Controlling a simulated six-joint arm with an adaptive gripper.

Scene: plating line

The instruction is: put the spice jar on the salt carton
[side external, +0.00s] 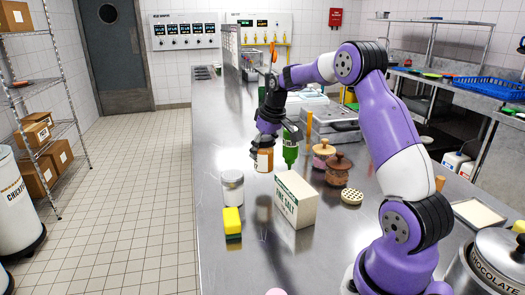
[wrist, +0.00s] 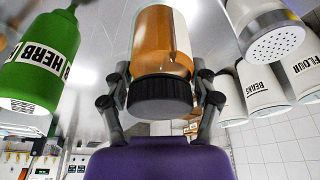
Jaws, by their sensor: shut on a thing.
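The spice jar (side external: 264,161) has orange-brown contents and a pale label. In the wrist view the spice jar (wrist: 163,45) shows its dark ribbed lid toward my gripper. My gripper (side external: 263,146) is shut on the jar near its lid, and its fingers (wrist: 161,98) sit on both sides of it in the wrist view. The jar hangs above the steel counter, with its reflection below. The salt carton (side external: 296,201), a cream box marked FINE SALT, stands on the counter nearer the camera and right of the jar. I cannot see the carton in the wrist view.
A green herb bottle (side external: 290,148) stands close right of the jar; it also shows in the wrist view (wrist: 38,60). A metal-topped shaker (side external: 232,188) and a yellow sponge (side external: 232,221) are left of the carton. Wooden mills (side external: 338,171) and a holed disc (side external: 351,197) are right.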

